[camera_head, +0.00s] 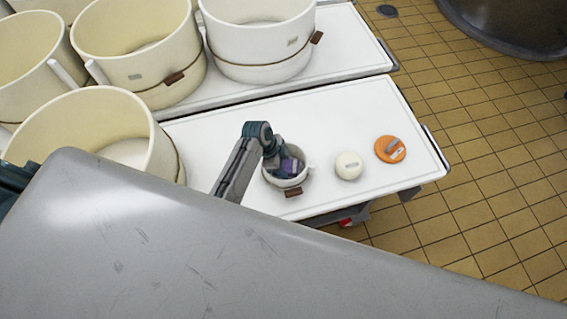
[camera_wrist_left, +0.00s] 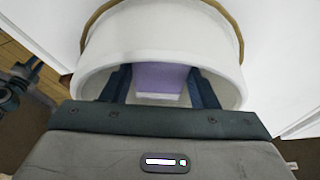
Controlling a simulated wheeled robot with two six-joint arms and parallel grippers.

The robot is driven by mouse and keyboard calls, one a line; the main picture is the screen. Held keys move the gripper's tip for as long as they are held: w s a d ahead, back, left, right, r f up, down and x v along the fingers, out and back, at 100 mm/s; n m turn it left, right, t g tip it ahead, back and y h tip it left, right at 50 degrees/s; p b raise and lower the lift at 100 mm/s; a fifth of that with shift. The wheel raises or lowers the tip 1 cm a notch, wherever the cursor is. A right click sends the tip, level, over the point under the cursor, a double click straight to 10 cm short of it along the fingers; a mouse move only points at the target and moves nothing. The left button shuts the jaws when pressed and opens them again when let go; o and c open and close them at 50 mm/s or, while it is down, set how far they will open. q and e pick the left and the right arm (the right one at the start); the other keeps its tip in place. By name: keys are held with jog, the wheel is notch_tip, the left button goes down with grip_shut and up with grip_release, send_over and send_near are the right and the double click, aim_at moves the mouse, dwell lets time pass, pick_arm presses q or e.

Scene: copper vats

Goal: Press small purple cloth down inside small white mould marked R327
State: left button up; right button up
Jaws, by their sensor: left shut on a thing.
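The small white mould (camera_head: 285,183) stands on the white table, with a brown tag on its front; I cannot read its marking. The purple cloth (camera_head: 292,166) shows inside it, partly hidden by my gripper. My left gripper (camera_head: 285,167) reaches down into the mould and is shut on the cloth. In the left wrist view, the purple cloth (camera_wrist_left: 161,78) lies between the two dark fingers of my left gripper (camera_wrist_left: 161,90), within the white wall of the mould (camera_wrist_left: 160,35). My right gripper is out of view.
A round cream-white object (camera_head: 348,166) and an orange disc (camera_head: 390,150) with a grey handle are right of the mould on the white table (camera_head: 420,175). Several large cream tubs (camera_head: 258,50) stand behind and to the left. A grey surface (camera_head: 150,240) covers the lower foreground.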

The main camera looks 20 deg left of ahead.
pick_arm(q)
jog(key=shift+f+b, duration=0.4)
jog(key=shift+f, duration=0.3)
dwell(0.3)
dwell(0.7)
jog(key=shift+s+f, duration=0.15)
jog(key=shift+f, duration=0.05)
dwell(0.6)
jog(key=o, duration=1.1)
jog(key=shift+s, duration=0.1)
jog(key=shift+c, duration=0.2)
